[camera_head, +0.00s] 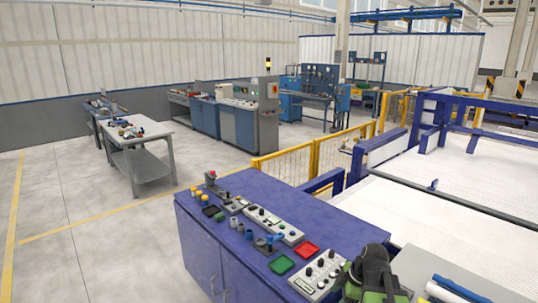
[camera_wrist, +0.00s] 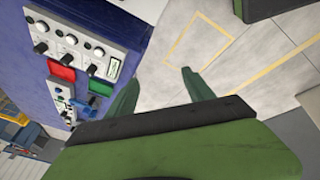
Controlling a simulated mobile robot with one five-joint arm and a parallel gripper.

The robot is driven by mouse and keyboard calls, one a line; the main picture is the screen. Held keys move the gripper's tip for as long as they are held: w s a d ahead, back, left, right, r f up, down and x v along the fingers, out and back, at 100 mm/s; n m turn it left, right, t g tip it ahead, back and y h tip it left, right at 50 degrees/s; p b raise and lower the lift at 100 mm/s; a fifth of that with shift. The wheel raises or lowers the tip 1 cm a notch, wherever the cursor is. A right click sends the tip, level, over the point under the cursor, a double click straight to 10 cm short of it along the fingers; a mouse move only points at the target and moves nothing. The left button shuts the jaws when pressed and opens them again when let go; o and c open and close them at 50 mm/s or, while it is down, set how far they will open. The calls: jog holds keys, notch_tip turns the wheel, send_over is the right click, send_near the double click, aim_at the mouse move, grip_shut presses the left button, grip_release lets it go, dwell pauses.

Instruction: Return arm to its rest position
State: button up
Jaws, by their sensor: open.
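My gripper (camera_wrist: 160,74) shows in the wrist view as two green fingers spread apart, with bare floor between them and nothing held. Beside it on the left is the blue control cabinet (camera_wrist: 112,28) with its switch panels, and the fingers do not appear to touch it. In the head view, part of my green and black arm (camera_head: 370,274) is at the bottom edge, in front of the cabinet's right end. The fingers cannot be made out there. A blue pipe (camera_head: 458,289) and a white pipe (camera_head: 442,292) lie at the bottom right, partly cut off by the frame.
The blue control cabinet (camera_head: 207,247) stands close in front, with red and green trays and switch boxes on top. Yellow fencing (camera_head: 285,166) and a blue-framed white bed (camera_head: 460,200) lie beyond. A grey workbench (camera_head: 138,135) stands at left. The floor (camera_head: 90,230) at left is clear.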

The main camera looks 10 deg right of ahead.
jog(key=s+a+f+m+g+h+b, duration=0.1)
jog(key=s+a+f+m, duration=0.1)
jog(key=a+m, duration=0.4)
jog(key=s+a+f+m+g+h+b, duration=0.1)
jog(key=s+a+f+m+g+h, duration=0.1)
jog(key=a+m, duration=0.5)
jog(key=s+m, duration=0.1)
jog(key=m, duration=0.1)
jog(key=shift+s+f+m, duration=0.3)
jog(key=shift+f, duration=0.1)
